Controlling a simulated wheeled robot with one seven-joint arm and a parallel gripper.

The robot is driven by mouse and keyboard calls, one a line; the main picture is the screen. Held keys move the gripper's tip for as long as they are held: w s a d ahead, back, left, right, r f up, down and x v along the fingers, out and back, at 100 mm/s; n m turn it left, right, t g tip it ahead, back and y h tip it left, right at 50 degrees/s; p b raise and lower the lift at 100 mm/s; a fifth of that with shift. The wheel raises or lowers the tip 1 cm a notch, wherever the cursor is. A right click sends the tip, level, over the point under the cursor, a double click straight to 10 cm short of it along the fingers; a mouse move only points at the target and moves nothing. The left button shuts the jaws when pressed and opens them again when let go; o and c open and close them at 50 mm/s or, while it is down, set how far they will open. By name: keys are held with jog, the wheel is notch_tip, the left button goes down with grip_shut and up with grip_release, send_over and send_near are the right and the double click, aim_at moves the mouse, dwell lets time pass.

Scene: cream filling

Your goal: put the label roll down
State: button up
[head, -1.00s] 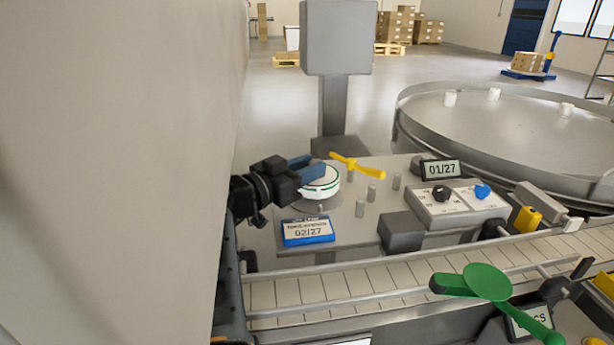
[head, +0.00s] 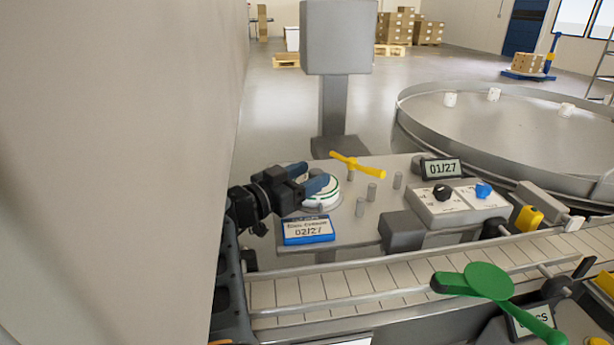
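The label roll (head: 330,196), white with a green ring, lies flat on the round grey disc (head: 338,208) at the left end of the metal table. My gripper (head: 317,173) comes in from the left at the roll. Its two blue fingers are spread apart, one over the near part of the roll and one at its far left side. The fingers hide part of the roll, and I cannot tell whether they still touch it.
A blue-framed sign reading 02/27 (head: 308,230) stands just in front of the disc. A conveyor (head: 350,284) runs along the front, and a wall (head: 120,170) fills the left.

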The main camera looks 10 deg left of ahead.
jog(key=shift+r, duration=0.3)
jog(key=v, duration=1.2)
